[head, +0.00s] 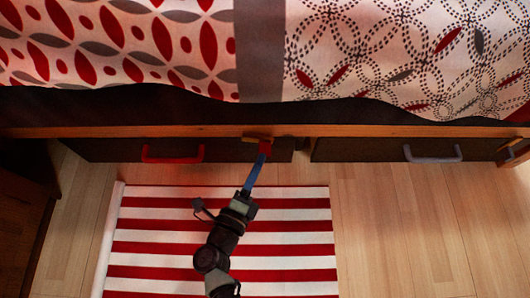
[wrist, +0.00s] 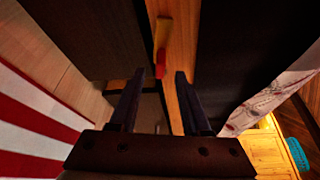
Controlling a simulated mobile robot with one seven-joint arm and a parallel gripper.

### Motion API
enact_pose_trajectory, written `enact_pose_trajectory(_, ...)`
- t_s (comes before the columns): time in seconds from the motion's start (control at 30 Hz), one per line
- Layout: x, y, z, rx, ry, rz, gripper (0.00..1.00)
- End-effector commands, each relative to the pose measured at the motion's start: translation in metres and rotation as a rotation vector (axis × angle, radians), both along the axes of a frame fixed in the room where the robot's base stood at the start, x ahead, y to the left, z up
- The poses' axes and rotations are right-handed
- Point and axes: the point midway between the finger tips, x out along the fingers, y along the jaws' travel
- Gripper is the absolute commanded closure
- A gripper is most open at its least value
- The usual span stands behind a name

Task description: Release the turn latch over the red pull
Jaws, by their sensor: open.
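The red pull (head: 172,156) is on the dark left drawer front (head: 110,150) under the bed. The turn latch (head: 256,139) sits on the wooden bed rail above that drawer, right of the pull. In the wrist view the latch (wrist: 162,32) is a tan piece with a red end (wrist: 160,64). My gripper (head: 263,157) reaches up to the latch from the front. In the wrist view my gripper (wrist: 159,80) is open, with the red end just beyond and between its fingertips. I cannot tell whether they touch. The red pull is not visible in the wrist view.
A second drawer (head: 360,150) with a grey pull (head: 433,154) is to the right, past a narrow gap. A red-and-white striped rug (head: 290,240) lies on the wood floor below my arm. The bed with its patterned cover (head: 130,45) overhangs the rail. Dark furniture (head: 22,215) stands at the left.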

Motion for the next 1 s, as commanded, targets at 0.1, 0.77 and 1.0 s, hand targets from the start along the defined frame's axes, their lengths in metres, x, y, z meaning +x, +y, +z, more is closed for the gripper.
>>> enact_pose_trajectory(0.1, 0.022, -0.009, -0.006, 0.001, -0.004, -0.002, 0.53)
enact_pose_trajectory(0.77, 0.05, -0.02, -0.004, 0.0, 0.0, 0.0, 0.65)
enact_pose_trajectory(1.0, 0.049, -0.02, -0.004, 0.0, 0.0, 0.001, 1.0)
